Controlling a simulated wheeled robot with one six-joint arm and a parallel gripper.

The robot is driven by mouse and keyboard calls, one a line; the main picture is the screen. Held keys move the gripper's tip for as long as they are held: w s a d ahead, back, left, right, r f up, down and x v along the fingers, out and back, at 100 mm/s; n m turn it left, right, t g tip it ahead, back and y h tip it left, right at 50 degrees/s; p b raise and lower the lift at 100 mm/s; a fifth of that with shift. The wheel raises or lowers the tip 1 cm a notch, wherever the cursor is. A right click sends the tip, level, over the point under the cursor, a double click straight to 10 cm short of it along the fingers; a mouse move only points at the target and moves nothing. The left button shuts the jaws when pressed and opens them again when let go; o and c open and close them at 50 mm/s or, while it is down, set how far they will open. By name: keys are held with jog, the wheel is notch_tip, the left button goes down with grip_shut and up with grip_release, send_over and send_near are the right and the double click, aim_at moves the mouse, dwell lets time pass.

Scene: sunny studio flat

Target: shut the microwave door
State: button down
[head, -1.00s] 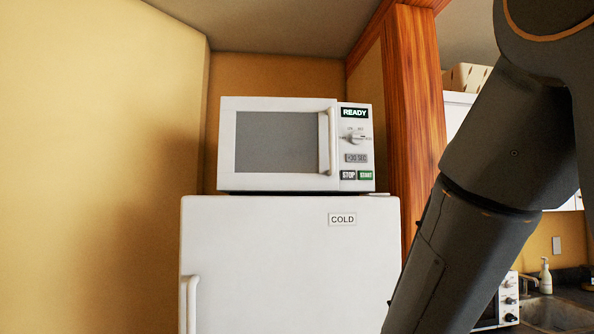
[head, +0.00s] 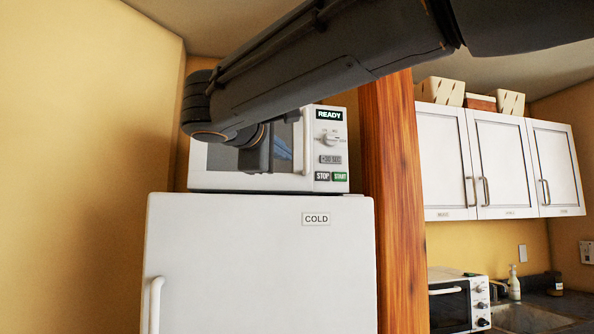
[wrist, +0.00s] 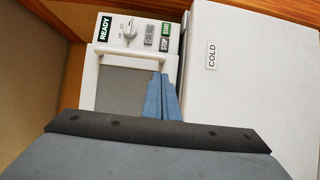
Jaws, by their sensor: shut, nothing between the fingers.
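The white microwave (head: 324,185) stands on top of the white fridge. It also shows turned sideways in the wrist view (wrist: 139,30). Its door (head: 200,170) has a grey window and a white upright handle (head: 306,150) beside the control panel. The door sits shut or nearly shut; I cannot tell whether a narrow gap is left. My gripper (head: 284,148) is in front of the door window, just left of the handle. Its blue fingers (wrist: 161,97) are together and empty, overlapping the door in the wrist view. Contact cannot be judged. My arm hides the door's upper part.
The fridge (head: 260,260) fills the space below the microwave. A wooden post (head: 393,200) stands close on the right and a yellow wall (head: 80,150) on the left. Further right are white cupboards (head: 500,160), a small oven (head: 455,300) and a sink.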

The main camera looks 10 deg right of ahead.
jog(key=p, duration=0.6)
send_near(304, 169)
jog(key=x, duration=0.5)
jog(key=shift+d+r, duration=0.25)
jog(key=shift+d, duration=0.2)
jog(key=shift+w+d+f, duration=0.1)
jog(key=shift+w+d, duration=0.05)
jog(key=shift+w, duration=0.2)
jog(key=w+b, duration=0.2)
jog(key=shift+w+d+f, duration=0.15)
jog(key=shift+w+d, duration=0.1)
jog(key=shift+d, duration=0.1)
jog(key=shift+r, duration=0.4)
jog(key=shift+s+b, duration=0.1)
jog(key=shift+b, duration=0.2)
